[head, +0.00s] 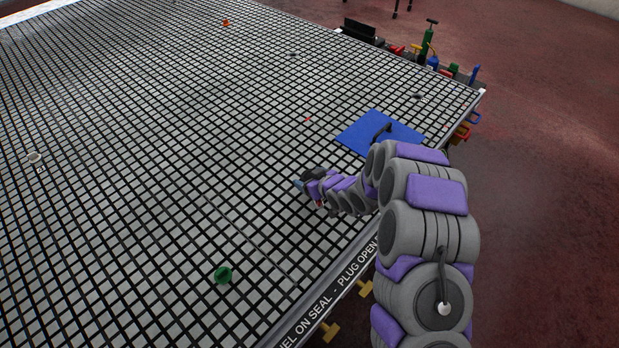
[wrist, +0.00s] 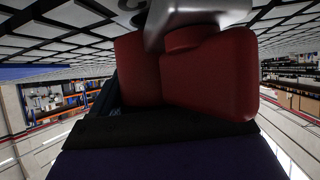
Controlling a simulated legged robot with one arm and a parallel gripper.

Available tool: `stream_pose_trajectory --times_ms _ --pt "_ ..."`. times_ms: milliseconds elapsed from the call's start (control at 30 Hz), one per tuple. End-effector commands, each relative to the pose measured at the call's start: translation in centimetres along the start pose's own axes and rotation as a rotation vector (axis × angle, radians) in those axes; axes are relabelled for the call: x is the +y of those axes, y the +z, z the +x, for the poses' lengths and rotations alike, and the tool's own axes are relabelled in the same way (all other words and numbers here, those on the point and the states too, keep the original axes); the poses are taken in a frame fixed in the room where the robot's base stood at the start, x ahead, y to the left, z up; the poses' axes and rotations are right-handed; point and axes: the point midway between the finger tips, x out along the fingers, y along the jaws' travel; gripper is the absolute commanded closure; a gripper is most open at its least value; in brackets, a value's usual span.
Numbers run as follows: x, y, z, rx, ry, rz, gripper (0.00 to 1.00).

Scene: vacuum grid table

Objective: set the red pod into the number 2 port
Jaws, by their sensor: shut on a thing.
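My gripper (head: 308,186) is low over the grid table (head: 150,190), left of the blue mat. In the wrist view two red blocks, apparently its jaws (wrist: 165,60), are shut on a grey metallic thing (wrist: 195,12), partly cut off by the top edge. A small bluish-grey tip shows at the gripper's end in the head view. A small orange-red thing (head: 226,23), possibly the red pod, stands far off near the back edge. A pale round fitting (head: 35,158) at the far left has a small mark beside it that may be a 2.
A blue mat (head: 365,135) with a dark handle lies beside my arm. Dark round fittings (head: 293,54) (head: 418,97) sit farther back. Tools (head: 428,40) line the right edge. Much of the grid is clear.

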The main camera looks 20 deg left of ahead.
Motion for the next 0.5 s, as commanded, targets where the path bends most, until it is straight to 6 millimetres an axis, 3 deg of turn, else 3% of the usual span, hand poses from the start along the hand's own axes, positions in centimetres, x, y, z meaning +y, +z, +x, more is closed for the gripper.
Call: stream_pose_trajectory --times_ms 500 --pt "-0.02 0.36 0.24 0.0 0.0 -0.001 0.64"
